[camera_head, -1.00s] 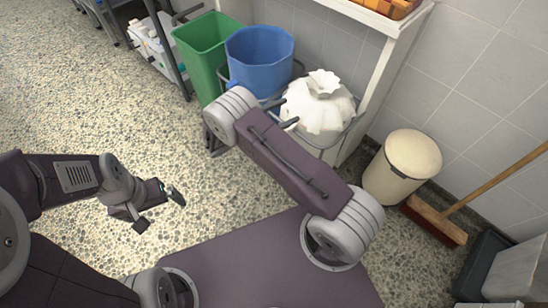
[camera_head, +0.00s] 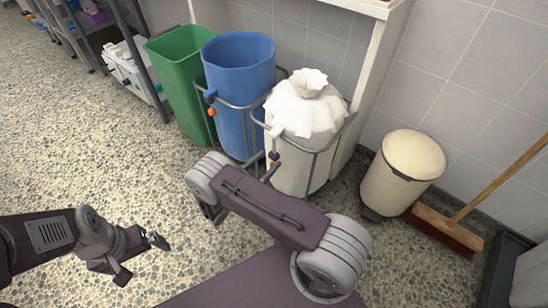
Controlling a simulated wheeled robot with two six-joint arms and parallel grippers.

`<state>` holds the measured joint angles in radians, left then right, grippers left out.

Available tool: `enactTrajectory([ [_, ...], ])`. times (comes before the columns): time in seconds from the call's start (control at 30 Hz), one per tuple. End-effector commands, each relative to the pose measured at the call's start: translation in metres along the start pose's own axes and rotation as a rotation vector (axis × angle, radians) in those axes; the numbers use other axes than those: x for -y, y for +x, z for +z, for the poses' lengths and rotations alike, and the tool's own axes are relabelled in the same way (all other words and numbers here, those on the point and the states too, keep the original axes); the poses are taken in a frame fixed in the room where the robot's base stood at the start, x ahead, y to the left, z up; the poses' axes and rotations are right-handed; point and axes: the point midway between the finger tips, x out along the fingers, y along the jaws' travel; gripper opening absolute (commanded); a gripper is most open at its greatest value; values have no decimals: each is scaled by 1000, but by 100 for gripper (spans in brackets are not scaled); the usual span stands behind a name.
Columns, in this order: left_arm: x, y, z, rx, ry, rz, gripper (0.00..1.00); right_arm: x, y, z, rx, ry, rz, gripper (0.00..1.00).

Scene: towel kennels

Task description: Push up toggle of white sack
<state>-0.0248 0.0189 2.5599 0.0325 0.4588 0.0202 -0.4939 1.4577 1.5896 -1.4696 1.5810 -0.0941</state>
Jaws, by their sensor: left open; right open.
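The white sack (camera_head: 303,112) hangs with its gathered top in a grey metal frame stand, right of the blue bin. My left gripper (camera_head: 140,258) is open and empty, low over the floor at the left, well away from the sack. My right arm reaches up in front of the stand, its bent joint left of and below the toggle. Its fingers are hidden behind the arm.
A cream lidded bin (camera_head: 402,175) and a broom (camera_head: 450,230) stand at right. The speckled floor in front is mostly clear.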

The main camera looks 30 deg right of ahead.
Motion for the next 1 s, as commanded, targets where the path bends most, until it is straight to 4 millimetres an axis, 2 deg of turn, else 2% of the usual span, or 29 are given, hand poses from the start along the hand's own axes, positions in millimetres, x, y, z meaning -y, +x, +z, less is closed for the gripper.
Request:
enactTrajectory([
  [0.03,0,9,1,0,0,0,100,1,10,-5,0,1,-5,58],
  [0.2,0,18,2,0,0,0,100,0,35,-3,-1,1,-3,58],
  [0.33,0,20,2,0,0,0,100,0,43,-1,-1,1,-1,58],
  [0.57,0,19,2,0,0,0,100,0,44,0,-1,0,1,58],
  [0.6,0,19,2,0,0,0,100,0,44,0,-1,0,1,53],
  [0.8,0,19,2,0,0,0,100,0,44,0,-1,0,1,0],
  [1.0,0,19,2,0,0,0,100,0,44,0,-1,0,1,0],
])
